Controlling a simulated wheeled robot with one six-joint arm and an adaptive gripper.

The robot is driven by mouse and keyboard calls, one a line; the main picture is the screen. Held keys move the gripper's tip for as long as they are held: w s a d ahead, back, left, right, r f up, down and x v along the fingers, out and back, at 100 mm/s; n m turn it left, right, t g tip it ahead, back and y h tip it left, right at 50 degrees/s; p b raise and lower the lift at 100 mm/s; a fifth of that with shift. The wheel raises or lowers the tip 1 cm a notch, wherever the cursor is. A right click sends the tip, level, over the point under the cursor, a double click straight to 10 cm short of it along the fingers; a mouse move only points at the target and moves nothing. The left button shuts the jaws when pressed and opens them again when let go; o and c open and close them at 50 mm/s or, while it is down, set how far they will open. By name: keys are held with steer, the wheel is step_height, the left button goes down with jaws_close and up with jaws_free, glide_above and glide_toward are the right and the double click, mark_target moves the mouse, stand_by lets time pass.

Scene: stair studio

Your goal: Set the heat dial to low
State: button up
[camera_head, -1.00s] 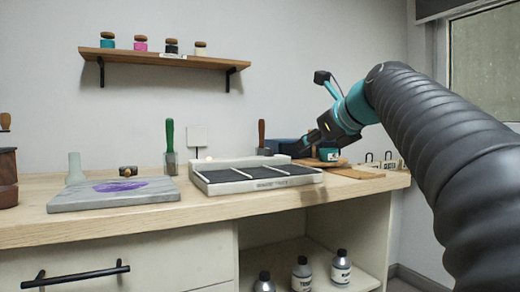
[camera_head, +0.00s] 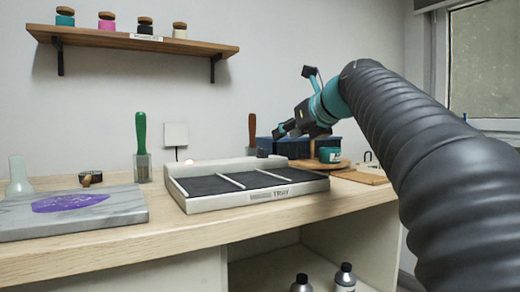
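A low white unit with dark panels split by pale bars (camera_head: 250,204) lies on the wooden bench at centre. A small dark knob (camera_head: 262,153) stands on its raised back ledge, near the right end; it may be the heat dial. Its markings and setting are too small to read. My gripper (camera_head: 279,132) reaches in from the right, above and a little right of the knob in the picture, seemingly apart from it. The fingers are small and dark, so I cannot tell whether they are open or shut.
A marble slab with purple paint (camera_head: 125,208) lies at left. A green-handled tool (camera_head: 141,148) and a brown-handled tool (camera_head: 252,135) stand behind. A teal jar (camera_head: 330,155) and a wooden board (camera_head: 360,177) are at right. A shelf of jars (camera_head: 130,39) hangs above.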

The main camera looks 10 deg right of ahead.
mark_target(262, 153)
steer(key=b+x, duration=0.1)
steer(key=x, duration=1)
steer(key=shift+a+f, duration=0.1)
steer(key=shift+a, duration=0.15)
jaws_close()
